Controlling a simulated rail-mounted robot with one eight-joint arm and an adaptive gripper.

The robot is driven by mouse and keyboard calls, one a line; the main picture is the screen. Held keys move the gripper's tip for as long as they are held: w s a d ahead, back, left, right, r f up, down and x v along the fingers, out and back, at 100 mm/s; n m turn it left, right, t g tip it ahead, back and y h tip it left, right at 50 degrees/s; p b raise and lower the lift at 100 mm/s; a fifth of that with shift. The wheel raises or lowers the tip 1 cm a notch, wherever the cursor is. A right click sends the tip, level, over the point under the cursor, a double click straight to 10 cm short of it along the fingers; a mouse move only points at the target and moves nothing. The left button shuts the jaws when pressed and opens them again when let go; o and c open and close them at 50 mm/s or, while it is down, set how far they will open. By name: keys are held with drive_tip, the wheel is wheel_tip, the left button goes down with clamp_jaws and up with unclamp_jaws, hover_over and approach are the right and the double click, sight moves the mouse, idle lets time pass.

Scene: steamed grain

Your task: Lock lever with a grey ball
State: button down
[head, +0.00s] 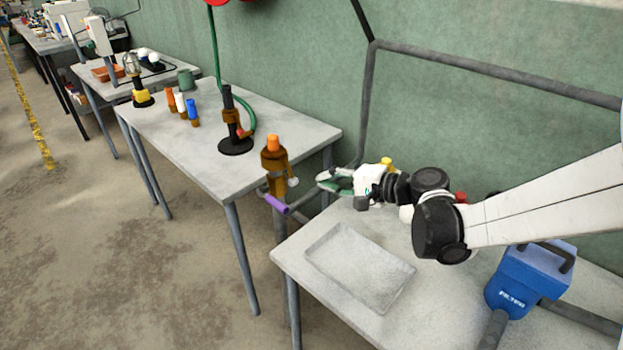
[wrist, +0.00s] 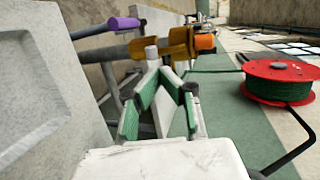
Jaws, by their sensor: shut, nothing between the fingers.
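The orange-brown valve fitting (head: 274,160) with an orange cap stands upright at the near right corner of the middle table. A small pale grey ball-like knob (head: 293,182) sticks out from its right side, and a purple handle (head: 276,204) sits lower down. In the wrist view the fitting (wrist: 175,44) lies sideways, with the pale knob (wrist: 151,53) just beyond the fingertips. My gripper (head: 322,178) is right of the knob. Its green-padded fingers (wrist: 158,70) are shut and empty. Whether they touch the knob is unclear.
A grey table with a shallow tray recess (head: 360,268) lies below my arm, with a blue device (head: 528,280) at right. A black stand with a green hose (head: 236,135) and several coloured bottles (head: 181,104) occupy the middle table. A red reel (wrist: 284,80) is at right.

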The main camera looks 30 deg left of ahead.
drive_tip(key=v, duration=0.7)
drive_tip(key=shift+p, duration=0.3)
drive_tip(key=shift+r, duration=0.2)
drive_tip(key=s+d+r+t+h, duration=0.2)
drive_tip(key=d+h, duration=0.1)
drive_tip(key=d, duration=0.7)
drive_tip(key=s+d+r+t+h, duration=0.2)
drive_tip(key=d+r+t+h, duration=0.15)
drive_tip(key=d, duration=0.75)
drive_tip(key=s+d+t+h+p, duration=0.1)
drive_tip(key=s+d+h, duration=0.4)
drive_tip(key=d, duration=0.6)
drive_tip(key=s+d+t+h, duration=0.1)
drive_tip(key=s+d+h, duration=0.2)
drive_tip(key=s+d, duration=0.65)
drive_tip(key=g+y+b, duration=0.5)
drive_tip(key=g+y, duration=0.3)
drive_tip(key=y, duration=0.6)
approach(291, 174)
drive_tip(key=f+b+x, duration=0.1)
drive_tip(key=b+x, duration=0.2)
drive_tip(key=x, duration=0.4)
drive_tip(key=shift+w+f, duration=0.25)
drive_tip(key=shift+d+t, duration=0.1)
drive_tip(key=shift+t, duration=0.15)
